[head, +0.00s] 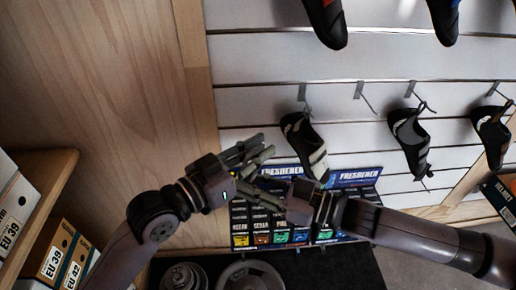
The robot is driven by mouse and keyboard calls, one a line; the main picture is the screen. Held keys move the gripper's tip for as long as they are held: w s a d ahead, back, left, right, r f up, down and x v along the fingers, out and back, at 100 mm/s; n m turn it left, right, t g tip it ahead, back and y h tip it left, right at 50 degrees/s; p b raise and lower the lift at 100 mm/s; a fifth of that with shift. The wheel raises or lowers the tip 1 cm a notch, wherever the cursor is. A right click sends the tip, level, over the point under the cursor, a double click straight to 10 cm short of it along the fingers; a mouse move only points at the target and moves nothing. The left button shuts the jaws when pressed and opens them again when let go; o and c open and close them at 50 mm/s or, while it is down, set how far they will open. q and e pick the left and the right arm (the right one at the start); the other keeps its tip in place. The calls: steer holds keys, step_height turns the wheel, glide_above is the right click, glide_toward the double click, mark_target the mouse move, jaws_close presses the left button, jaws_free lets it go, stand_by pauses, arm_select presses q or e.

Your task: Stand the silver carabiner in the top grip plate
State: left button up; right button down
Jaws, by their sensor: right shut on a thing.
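My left gripper (272,177) is in the middle of the head view, its fingers spread apart and pointing right. I see nothing held between them. My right gripper (290,200) comes in from the right, a little lower, and points left towards the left gripper's fingers. The two grippers are very close and overlap in the picture; I cannot tell if they touch. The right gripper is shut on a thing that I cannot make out. I cannot pick out the silver carabiner or the top grip plate in this view.
Behind the grippers stands a blue and black FRESHENER display (350,178) with colored packs. Climbing shoes (410,135) hang on the white slatted wall (255,58). Shoe boxes (48,252) sit on wooden shelves at left. Round weight plates (250,276) lie on the dark floor mat (340,268).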

stand_by(0.3)
steer(key=c, duration=1.3)
jaws_free()
steer(key=shift+d, duration=0.1)
